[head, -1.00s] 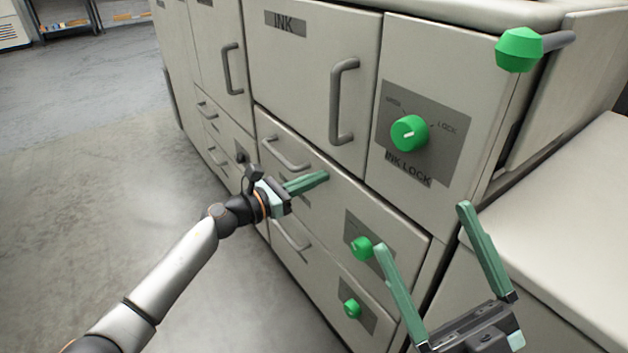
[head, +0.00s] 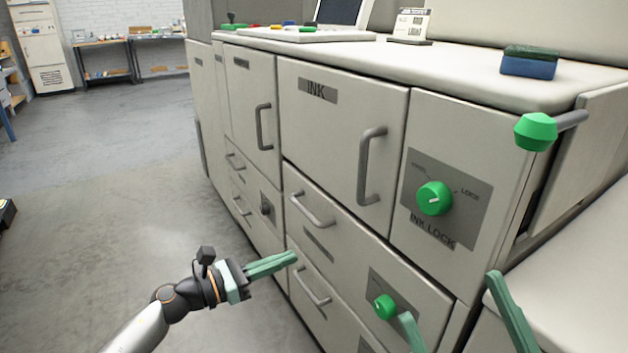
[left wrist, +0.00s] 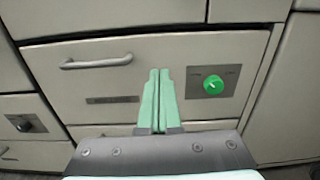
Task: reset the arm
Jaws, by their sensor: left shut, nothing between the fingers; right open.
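My left gripper (head: 293,256) is shut and empty in front of the lower drawers of the machine cabinet. Its closed green fingers also show in the left wrist view (left wrist: 159,72), pointing toward a drawer front. I cannot tell from these views exactly how far the fingertips are from the drawer. My right gripper (head: 450,297) is open at the lower right of the head view. Only its two spread green fingers show; its body is below the frame.
The ink cabinet door (head: 345,130) is closed. A green ink lock knob (head: 434,198) sits right of it, with a drawer knob (head: 384,306) below. A green lever (head: 536,131) juts out at the upper right. A blue-green sponge (head: 530,62) lies on top.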

